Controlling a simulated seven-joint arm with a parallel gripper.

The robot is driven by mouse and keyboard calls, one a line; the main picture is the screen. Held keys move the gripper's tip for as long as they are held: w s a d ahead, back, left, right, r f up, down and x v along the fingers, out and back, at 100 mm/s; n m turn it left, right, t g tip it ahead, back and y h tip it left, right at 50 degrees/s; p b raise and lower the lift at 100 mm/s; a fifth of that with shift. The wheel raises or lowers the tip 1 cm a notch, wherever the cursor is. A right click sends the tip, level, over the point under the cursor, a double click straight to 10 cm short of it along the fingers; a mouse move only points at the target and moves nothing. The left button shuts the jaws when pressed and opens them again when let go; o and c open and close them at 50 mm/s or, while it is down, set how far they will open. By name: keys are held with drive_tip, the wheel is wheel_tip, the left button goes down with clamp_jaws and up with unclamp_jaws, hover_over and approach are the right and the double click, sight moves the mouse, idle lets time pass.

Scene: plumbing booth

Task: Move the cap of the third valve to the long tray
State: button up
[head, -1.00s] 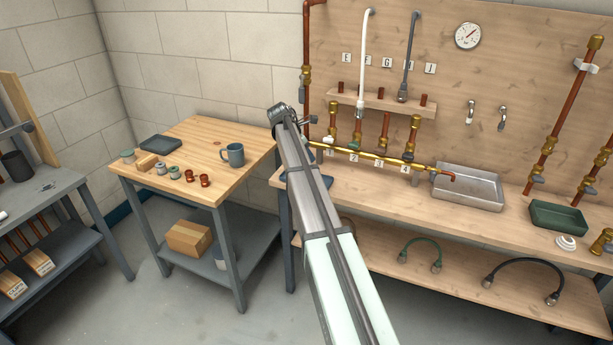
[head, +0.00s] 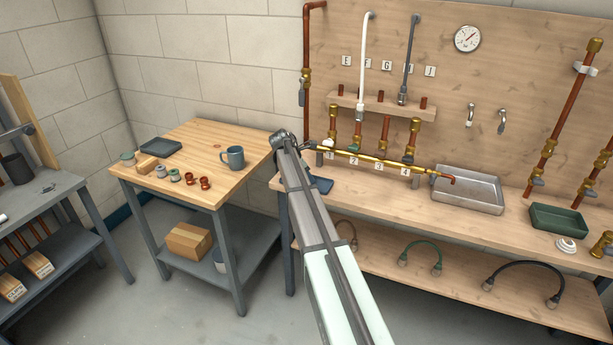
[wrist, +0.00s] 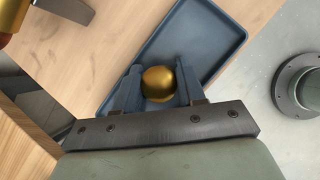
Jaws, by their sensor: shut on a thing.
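My gripper (wrist: 157,72) is shut on a round, brass-coloured cap (wrist: 160,86), which sits between its two fingers in the wrist view. Beneath and beyond it lies a long blue tray (wrist: 206,40) with a raised rim, and the part in sight is empty. I cannot tell how high the cap is above the tray. In the head view the tray (head: 321,185) lies at the bench's left end, partly behind my arm. The brass manifold (head: 345,156) carries number labels 1 to 4. The cap is not discernible in the head view.
The manifold, upright pipes and a white hose (head: 364,65) stand behind the tray. A metal basin (head: 467,190) and green tray (head: 557,218) are farther right. The left table holds a mug (head: 233,157), a dark tray (head: 160,147) and small fittings. A gap separates table and bench.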

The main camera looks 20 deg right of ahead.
drive_tip(key=shift+f, duration=0.15)
drive_tip(key=o, duration=0.8)
drive_tip(key=v, duration=1.2)
